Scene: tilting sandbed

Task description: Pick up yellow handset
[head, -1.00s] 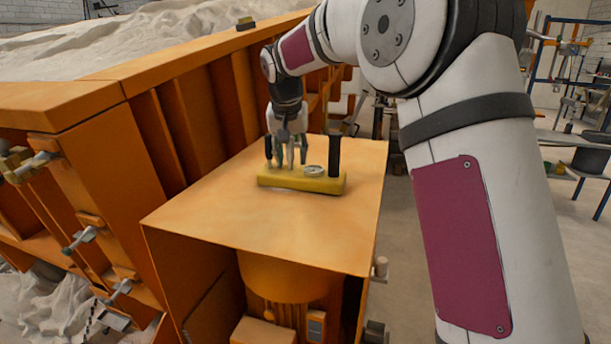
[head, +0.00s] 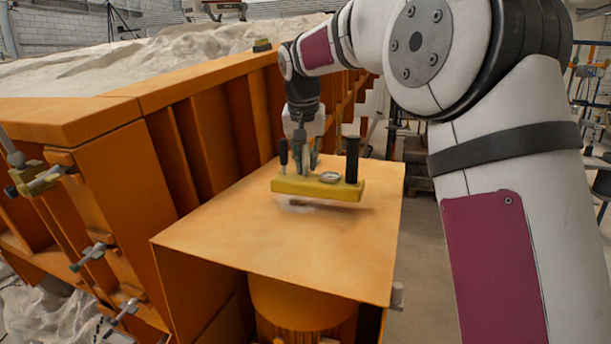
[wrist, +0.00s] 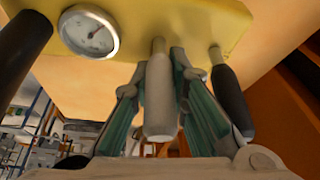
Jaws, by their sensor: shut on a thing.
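The yellow handset (head: 318,190) is a yellow bar with a dark handle at each end, a round dial on top and a pale grey post between. It hangs roughly level a little above the orange table top, with its shadow below. My gripper (head: 307,166) comes down from above and is shut on the handset's grey post. In the wrist view, my gripper's teal-lined fingers (wrist: 159,58) stand on both sides of the post, under the yellow body (wrist: 190,22). The exact contact at the fingertips is partly hidden.
The orange table top (head: 240,245) is otherwise bare. The ribbed orange sandbed wall (head: 215,130) rises close on the left and behind, with pale sand (head: 170,60) above it. Clamps stick out at the far left. Open floor lies to the right.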

